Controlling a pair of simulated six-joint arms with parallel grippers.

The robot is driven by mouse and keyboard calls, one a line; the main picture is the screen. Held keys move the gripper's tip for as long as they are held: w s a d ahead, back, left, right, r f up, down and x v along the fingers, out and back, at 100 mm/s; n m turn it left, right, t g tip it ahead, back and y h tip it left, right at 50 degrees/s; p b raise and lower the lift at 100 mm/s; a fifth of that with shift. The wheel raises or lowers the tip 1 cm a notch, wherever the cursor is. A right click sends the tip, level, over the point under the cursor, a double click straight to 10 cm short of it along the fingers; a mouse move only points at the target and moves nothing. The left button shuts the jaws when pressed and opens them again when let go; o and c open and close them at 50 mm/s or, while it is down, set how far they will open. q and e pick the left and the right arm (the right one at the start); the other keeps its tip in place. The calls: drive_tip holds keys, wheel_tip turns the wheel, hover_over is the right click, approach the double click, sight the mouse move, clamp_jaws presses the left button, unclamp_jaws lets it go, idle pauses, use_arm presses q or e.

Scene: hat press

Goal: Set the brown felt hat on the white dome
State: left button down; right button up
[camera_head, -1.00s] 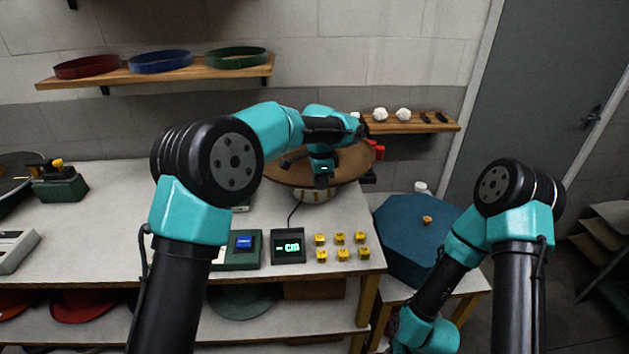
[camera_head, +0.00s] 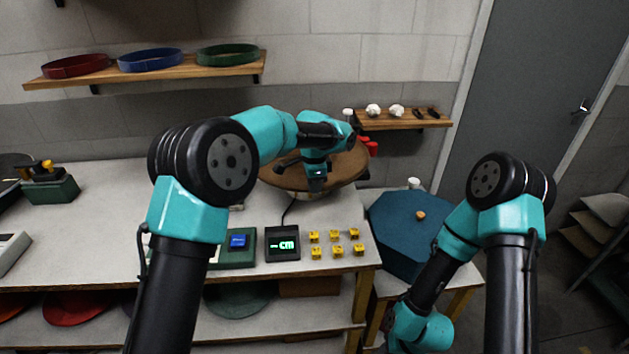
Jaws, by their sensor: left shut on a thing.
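The brown felt hat (camera_head: 345,168) shows as a wide brown brim at the back right of the table, over a pale round base. My left gripper (camera_head: 316,184) is at the hat's near side and is shut on it. My left arm hides much of the crown and the far brim. The white dome is not visible; a light part of the stand (camera_head: 312,196) shows just under the brim. I cannot tell whether the hat rests on it. My right arm reaches down at the lower right, and its gripper's fingers are not visible.
A dark blue octagonal case (camera_head: 407,238) stands to the right. Wall shelves hold coloured bands (camera_head: 150,60) and small white items (camera_head: 385,111).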

use_arm(q)
drive_tip(key=shift+f, duration=6.25)
drive_tip(key=c, duration=1.1)
unclamp_jaws()
drive_tip(key=shift+c, duration=0.2)
drive_tip(key=r, duration=1.7)
drive_tip(key=shift+s+a+r, duration=0.1)
drive_tip(key=shift+a+r, duration=0.1)
